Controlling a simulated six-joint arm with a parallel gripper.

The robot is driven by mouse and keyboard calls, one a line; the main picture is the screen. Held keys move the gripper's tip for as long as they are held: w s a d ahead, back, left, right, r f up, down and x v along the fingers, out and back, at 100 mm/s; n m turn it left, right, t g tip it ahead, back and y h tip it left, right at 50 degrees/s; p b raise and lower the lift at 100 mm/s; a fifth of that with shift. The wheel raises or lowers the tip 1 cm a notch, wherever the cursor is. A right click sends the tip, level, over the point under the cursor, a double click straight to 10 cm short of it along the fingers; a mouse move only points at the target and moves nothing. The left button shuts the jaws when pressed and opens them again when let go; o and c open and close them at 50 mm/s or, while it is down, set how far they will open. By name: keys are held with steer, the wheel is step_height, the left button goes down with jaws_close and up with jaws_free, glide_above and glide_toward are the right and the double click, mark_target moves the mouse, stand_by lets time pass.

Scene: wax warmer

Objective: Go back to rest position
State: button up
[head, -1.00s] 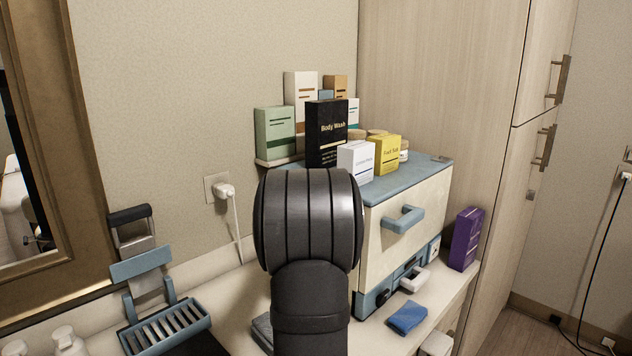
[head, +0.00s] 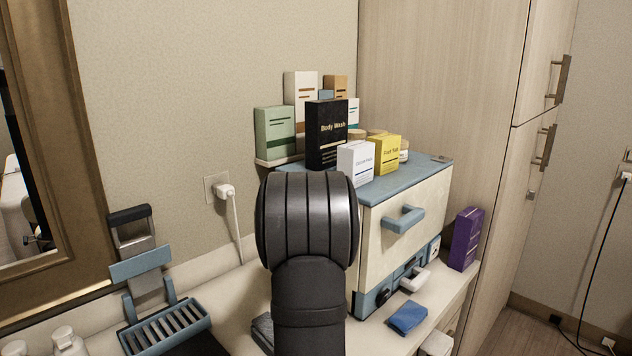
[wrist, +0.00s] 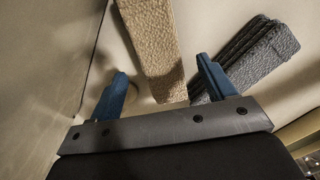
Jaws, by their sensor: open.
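The wax warmer cabinet (head: 405,222) is cream with a blue top and a blue front handle. It stands on the counter, right of my dark arm in the head view. My gripper (wrist: 158,82) shows in the wrist view with two blue fingers spread wide apart. Nothing is held between them. A tan textured strip (wrist: 152,45) lies beyond the fingers, and a dark grey folded cloth-like thing (wrist: 246,58) lies behind the right finger. In the head view my arm hides the gripper and part of the cabinet's left side.
Several boxes, including a black Body Wash box (head: 327,135) and a yellow box (head: 386,155), stand on or behind the cabinet top. A purple box (head: 466,239) and a blue cloth (head: 407,317) are on the counter. A blue slatted rack (head: 165,327) sits at lower left.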

step_height(320, 180, up, 6)
steer(key=s+a, duration=1.4)
steer(key=w+a+r+n, duration=0.2)
steer(key=w+a+n, duration=0.5)
steer(key=a+n, duration=0.2)
steer(key=shift+w+a+r, duration=0.25)
steer(key=shift+a+r, duration=0.05)
steer(key=shift+r, duration=0.05)
steer(key=s+d+f+m, duration=0.3)
steer(key=s+d+m, duration=0.4)
steer(key=d+m, duration=0.25)
steer(key=shift+n, duration=0.25)
steer(key=shift+w+d+r, duration=0.2)
steer(key=shift+w+d, duration=1.65)
steer(key=shift+d, duration=0.3)
